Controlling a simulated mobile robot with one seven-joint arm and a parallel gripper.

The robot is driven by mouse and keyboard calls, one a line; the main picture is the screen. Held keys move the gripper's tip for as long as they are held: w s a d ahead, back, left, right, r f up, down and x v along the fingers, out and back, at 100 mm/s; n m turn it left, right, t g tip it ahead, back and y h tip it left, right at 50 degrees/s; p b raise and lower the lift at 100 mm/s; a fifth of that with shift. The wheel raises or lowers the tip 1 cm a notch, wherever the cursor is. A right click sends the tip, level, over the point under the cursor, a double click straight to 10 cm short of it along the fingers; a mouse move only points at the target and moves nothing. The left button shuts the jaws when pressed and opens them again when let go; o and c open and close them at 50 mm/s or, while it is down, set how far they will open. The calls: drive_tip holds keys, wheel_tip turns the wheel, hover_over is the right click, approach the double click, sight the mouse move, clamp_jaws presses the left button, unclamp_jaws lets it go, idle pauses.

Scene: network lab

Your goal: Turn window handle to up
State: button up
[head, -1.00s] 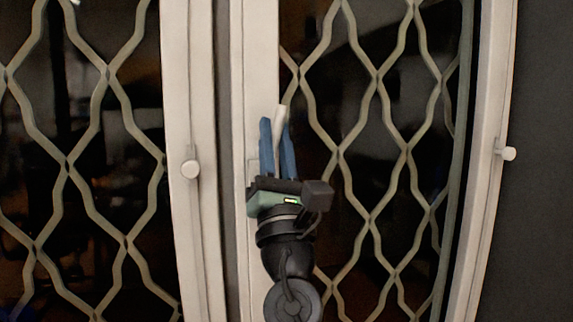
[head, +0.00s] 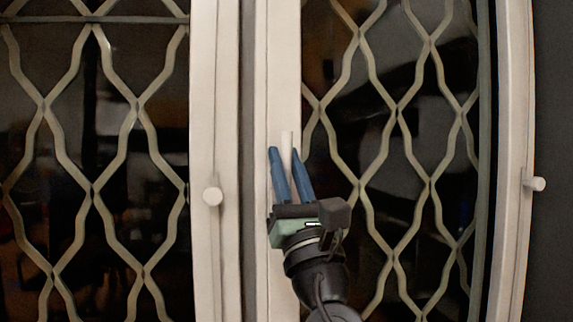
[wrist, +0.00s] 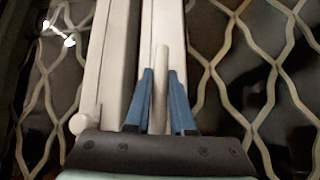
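The window handle (head: 287,142) is a pale, slim lever on the white window frame. It stands about upright, roughly in line with the frame post, with its free end on top. It also shows in the wrist view (wrist: 161,72), running up between my fingers. My gripper (head: 286,152) reaches up from below with its two blue fingers, one on each side of the handle. The handle's lower end and pivot are hidden by my gripper.
A round white knob (head: 213,196) sticks out from the frame post to the left, and another knob (head: 537,184) from the frame at far right. Wavy metal grilles (head: 92,185) cover the dark panes on both sides. A dark wall (head: 556,90) lies at far right.

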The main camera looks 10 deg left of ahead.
drive_tip(key=o, duration=0.4)
drive_tip(key=b+v, duration=0.2)
drive_tip(key=v, duration=1.1)
